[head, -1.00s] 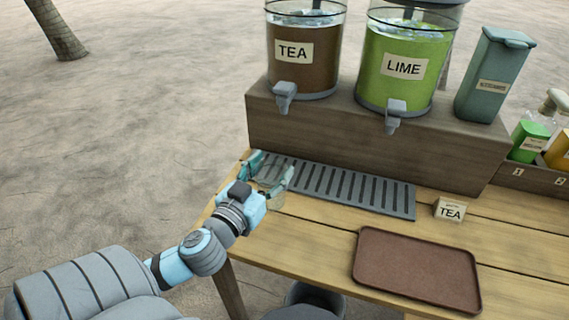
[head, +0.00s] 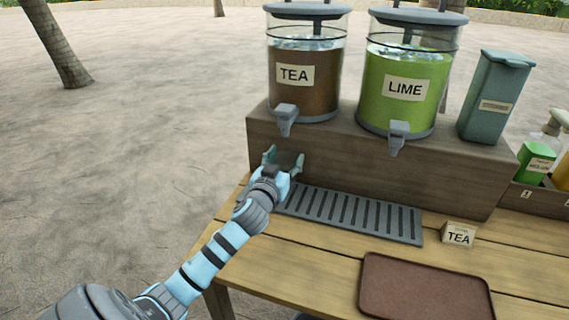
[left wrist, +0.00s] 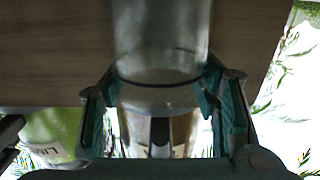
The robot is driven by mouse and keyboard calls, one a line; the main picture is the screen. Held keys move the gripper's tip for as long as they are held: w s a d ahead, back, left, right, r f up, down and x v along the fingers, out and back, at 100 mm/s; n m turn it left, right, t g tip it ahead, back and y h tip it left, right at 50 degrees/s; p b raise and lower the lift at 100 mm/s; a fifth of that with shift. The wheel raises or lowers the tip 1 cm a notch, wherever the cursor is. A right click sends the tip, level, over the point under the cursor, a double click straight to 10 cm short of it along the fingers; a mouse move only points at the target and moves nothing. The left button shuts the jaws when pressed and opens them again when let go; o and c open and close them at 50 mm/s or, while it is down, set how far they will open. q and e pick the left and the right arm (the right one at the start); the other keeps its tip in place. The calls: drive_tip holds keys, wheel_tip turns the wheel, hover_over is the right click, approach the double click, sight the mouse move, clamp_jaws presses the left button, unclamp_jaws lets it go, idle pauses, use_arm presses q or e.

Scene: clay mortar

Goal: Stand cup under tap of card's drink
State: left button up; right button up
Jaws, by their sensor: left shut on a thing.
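The order card (head: 459,235) reads TEA and stands on the table right of the drip grate (head: 350,215). The tea dispenser (head: 304,85) has a grey tap (head: 287,117); the lime dispenser (head: 408,90) with its tap (head: 398,136) is to its right. My left gripper (head: 284,157) is just below the tea tap, above the grate's left end. It is shut on a clear cup (left wrist: 160,45), which shows between its fingers in the left wrist view (left wrist: 163,100). In the head view the cup is hard to make out. My right gripper is out of view.
A wooden riser (head: 370,165) bears the dispensers and a teal bin (head: 495,97). A brown tray (head: 425,290) lies at the table's front. Bottles stand in a wooden rack (head: 540,200) at the right. The grate is bare.

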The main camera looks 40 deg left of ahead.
use_arm(q)
drive_tip(key=shift+r, duration=0.1)
drive_tip(key=shift+f, duration=0.25)
drive_tip(key=o, duration=1.1)
drive_tip(key=shift+r, duration=0.1)
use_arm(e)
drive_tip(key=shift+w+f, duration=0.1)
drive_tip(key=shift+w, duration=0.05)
use_arm(q)
drive_tip(key=shift+r, duration=0.2)
drive_tip(key=p+v, duration=0.1)
drive_tip(key=v, duration=1.1)
drive_tip(key=shift+p, duration=0.3)
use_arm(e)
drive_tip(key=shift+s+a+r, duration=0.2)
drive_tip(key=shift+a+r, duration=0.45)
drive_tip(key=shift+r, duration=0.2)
